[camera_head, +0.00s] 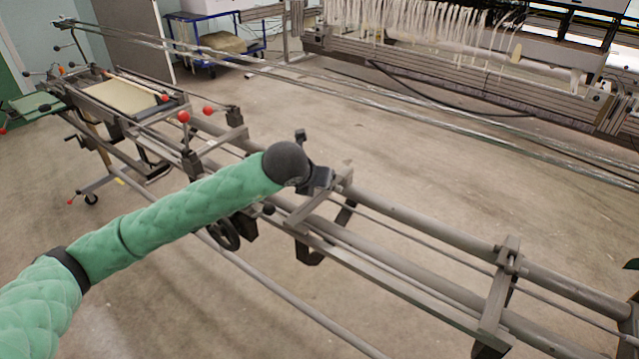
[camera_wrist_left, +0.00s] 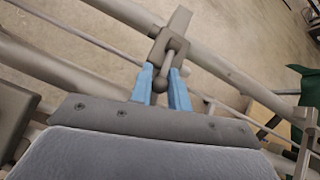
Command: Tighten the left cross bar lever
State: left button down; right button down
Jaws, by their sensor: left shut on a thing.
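My left arm reaches in from the left in the head view, and its gripper (camera_head: 317,180) is at a clamp on the left cross bar (camera_head: 303,212). The dark wrist partly hides the gripper there. In the left wrist view the two blue fingers of the gripper (camera_wrist_left: 165,90) are shut on the grey lever (camera_wrist_left: 161,80), one on each side of it. The lever's rounded end shows between the fingers, below the square clamp block (camera_wrist_left: 169,49) on the rail. My right gripper is not in view.
Long parallel rails (camera_head: 420,225) run across the frame, with another cross bar (camera_head: 499,292) at right. Red-knobbed levers (camera_head: 183,117) stand on the frame at left. A blue cart (camera_head: 205,45) and a loom with white threads (camera_head: 420,22) are behind.

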pick_arm(q)
jog(key=c, duration=1.4)
grip_release()
